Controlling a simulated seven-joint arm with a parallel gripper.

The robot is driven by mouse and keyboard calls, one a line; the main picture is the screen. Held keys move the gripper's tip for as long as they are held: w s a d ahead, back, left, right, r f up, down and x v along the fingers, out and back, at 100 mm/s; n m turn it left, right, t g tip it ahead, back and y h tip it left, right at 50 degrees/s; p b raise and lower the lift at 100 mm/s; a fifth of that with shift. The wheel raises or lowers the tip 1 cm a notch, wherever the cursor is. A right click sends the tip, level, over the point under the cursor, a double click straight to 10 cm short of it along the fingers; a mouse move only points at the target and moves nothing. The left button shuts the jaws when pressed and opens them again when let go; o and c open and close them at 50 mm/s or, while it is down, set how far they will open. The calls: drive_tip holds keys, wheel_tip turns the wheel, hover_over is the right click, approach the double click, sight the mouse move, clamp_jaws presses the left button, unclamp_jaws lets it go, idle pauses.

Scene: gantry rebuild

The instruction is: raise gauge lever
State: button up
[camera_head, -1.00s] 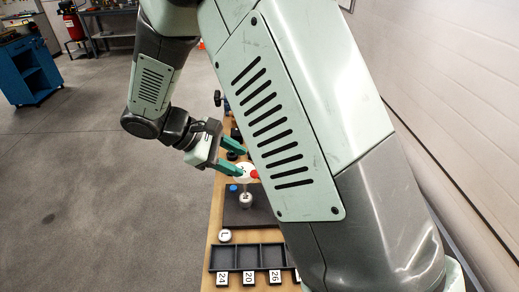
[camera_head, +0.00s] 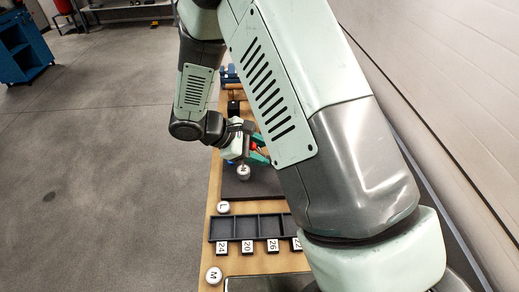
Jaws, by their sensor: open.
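A red part (camera_head: 254,146), possibly of the gauge lever, shows close to my gripper (camera_head: 260,149). My gripper has green fingers and is open, with the fingers on either side of the red part in this view. I cannot tell whether they touch it. The gauge's white face is mostly hidden behind my wrist. A round silver piece marked N (camera_head: 243,173) sits in front of my gripper, above a dark base plate (camera_head: 235,188). The lever's shape and tilt are too small and covered to tell.
A black tray (camera_head: 250,239) with several compartments lies nearer, with number tags along its front. Silver pieces marked L (camera_head: 223,207) and M (camera_head: 213,276) stand on the wooden bench (camera_head: 204,240). A blue item (camera_head: 229,74) stands farther back. My arm hides the bench's right side.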

drive_tip(key=shift+c, duration=0.5)
clamp_jaws()
drive_tip(key=shift+d, duration=0.1)
drive_tip(key=y, duration=0.1)
drive_tip(key=d+g+y, duration=0.1)
drive_tip(key=y, duration=0.1)
drive_tip(key=shift+w+r, duration=0.15)
drive_tip(key=shift+w, duration=0.05)
drive_tip(key=shift+w+d+n+g+y, duration=0.1)
drive_tip(key=shift+d+n+g+y, duration=0.1)
drive_tip(key=shift+g+y, duration=0.45)
drive_tip(key=shift+w+d+n+g+y, duration=0.15)
drive_tip(key=shift+g+y, duration=0.1)
drive_tip(key=shift+y, duration=0.7)
drive_tip(key=shift+o, duration=0.5)
unclamp_jaws()
